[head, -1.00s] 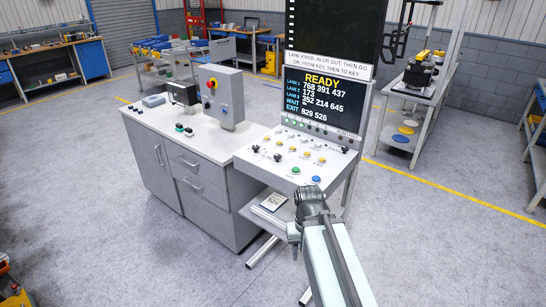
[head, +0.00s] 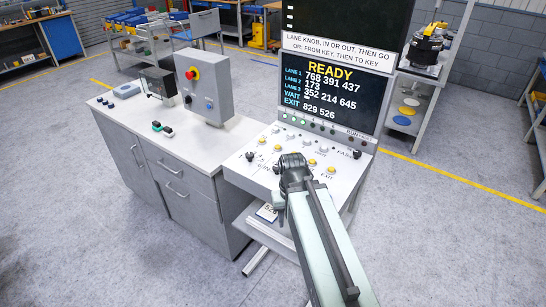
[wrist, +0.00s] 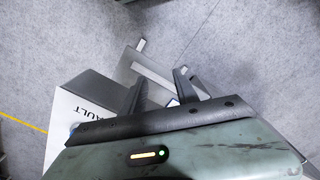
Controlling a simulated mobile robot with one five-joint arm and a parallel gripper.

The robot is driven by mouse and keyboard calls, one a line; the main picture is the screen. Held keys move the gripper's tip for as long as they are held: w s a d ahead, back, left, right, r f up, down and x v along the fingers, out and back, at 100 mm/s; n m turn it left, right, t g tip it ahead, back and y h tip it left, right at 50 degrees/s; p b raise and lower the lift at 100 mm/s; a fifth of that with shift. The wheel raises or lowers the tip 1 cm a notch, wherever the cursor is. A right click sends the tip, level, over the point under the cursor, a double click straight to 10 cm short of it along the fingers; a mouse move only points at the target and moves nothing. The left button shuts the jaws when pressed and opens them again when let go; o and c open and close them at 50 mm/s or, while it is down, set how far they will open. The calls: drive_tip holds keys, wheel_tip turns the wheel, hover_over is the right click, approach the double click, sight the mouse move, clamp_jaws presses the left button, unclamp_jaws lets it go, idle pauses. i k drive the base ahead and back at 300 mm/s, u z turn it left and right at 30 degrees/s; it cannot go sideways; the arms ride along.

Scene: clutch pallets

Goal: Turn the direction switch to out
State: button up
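The sloped white control panel (head: 240,172) stands below a dark screen (head: 330,90) reading READY, with lane numbers. Small black knobs sit at its left front: one at the left edge (head: 250,156) and one (head: 276,169) close beside my gripper. Lettering near them seems to include IN, but I cannot tell which knob is the direction switch or where it points. My gripper (head: 291,160) is over the panel's front part, hiding some controls. In the wrist view its two dark fingers (wrist: 160,84) are apart with nothing between them; the panel corner marked FAULT (wrist: 85,108) lies to the left.
Yellow buttons (head: 312,162) and pale knobs cover the panel. A grey box with a red stop button (head: 192,73) stands on the white-topped cabinet (head: 115,118) to the left. A shelf rack (head: 408,120) stands at the right rear. Floor is open at right.

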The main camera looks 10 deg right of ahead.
sight(275, 167)
drive_tip(key=z, duration=0.45)
drive_tip(key=k, duration=1.35)
drive_tip(key=z, duration=0.15)
drive_tip(key=i, duration=0.7)
drive_tip(key=u, duration=0.95)
drive_tip(key=i, duration=1.05)
drive_tip(key=u, duration=0.55)
drive_tip(key=k, duration=0.85)
drive_tip(key=u, duration=0.25)
drive_tip(key=i, duration=0.8)
drive_tip(key=z, duration=0.1)
